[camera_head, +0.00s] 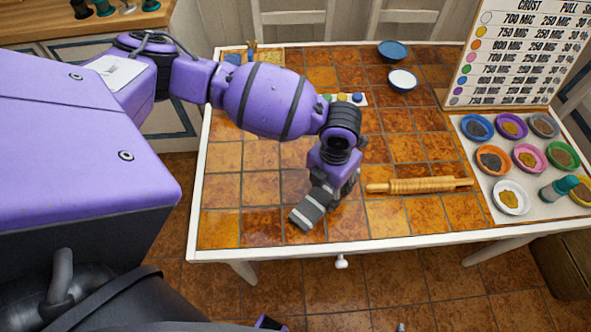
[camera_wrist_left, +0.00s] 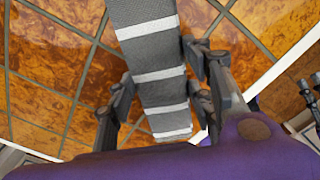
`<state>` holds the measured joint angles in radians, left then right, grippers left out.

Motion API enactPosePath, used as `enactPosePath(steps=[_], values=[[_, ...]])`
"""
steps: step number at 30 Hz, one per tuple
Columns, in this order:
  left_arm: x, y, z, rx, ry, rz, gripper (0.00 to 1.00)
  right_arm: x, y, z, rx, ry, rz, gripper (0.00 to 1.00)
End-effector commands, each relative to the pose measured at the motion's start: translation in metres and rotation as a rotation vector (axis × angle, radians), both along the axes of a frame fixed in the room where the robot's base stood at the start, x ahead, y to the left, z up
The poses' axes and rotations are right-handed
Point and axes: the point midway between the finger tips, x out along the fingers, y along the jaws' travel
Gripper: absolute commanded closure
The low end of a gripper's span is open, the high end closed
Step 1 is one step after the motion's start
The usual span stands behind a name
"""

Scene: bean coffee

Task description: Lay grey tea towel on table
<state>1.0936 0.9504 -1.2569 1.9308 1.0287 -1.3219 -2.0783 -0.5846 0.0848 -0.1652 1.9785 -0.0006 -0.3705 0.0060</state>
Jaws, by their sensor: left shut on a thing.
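The grey tea towel (camera_head: 308,212) is a narrow folded strip with white stripes, over the front left-middle part of the tiled table (camera_head: 222,228). My left gripper (camera_head: 345,188) points down at the table and is shut on the towel. In the left wrist view the towel (camera_wrist_left: 158,95) runs between the two fingers of the gripper (camera_wrist_left: 160,82), its far end going out of the top of the picture. I cannot tell whether its lower side touches the tiles.
A wooden rolling pin (camera_head: 420,186) lies right of the gripper. Several coloured bowls stand on a white tray (camera_head: 482,203) at the right, below a menu board (camera_head: 510,50). Two blue bowls (camera_head: 393,50) stand at the back. Tiles at the front left are clear.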

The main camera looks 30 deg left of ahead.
Motion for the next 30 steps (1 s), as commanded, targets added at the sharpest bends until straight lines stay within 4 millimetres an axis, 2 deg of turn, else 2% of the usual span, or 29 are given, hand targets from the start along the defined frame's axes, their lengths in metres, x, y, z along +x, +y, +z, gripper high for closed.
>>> enactPosePath(steps=[11, 12, 16, 26, 30], values=[[0.002, -0.001, -0.004, -0.001, -0.005, 0.000, 0.67, 0.002, 0.001, 0.000, 0.002, -0.004, -0.004, 0.76], [0.003, -0.001, -0.004, 0.000, -0.006, 0.000, 0.50, 0.002, 0.001, 0.000, 0.003, -0.005, -0.004, 0.76], [0.003, -0.001, -0.004, 0.000, -0.006, 0.000, 0.33, 0.003, 0.001, 0.001, 0.003, -0.006, -0.006, 0.76], [0.003, -0.001, -0.001, 0.000, -0.007, -0.001, 0.33, 0.004, 0.001, 0.002, 0.003, -0.008, -0.006, 0.76], [0.004, -0.001, 0.013, -0.002, -0.011, -0.002, 0.33, 0.005, 0.000, 0.003, 0.003, -0.010, -0.006, 0.76]])
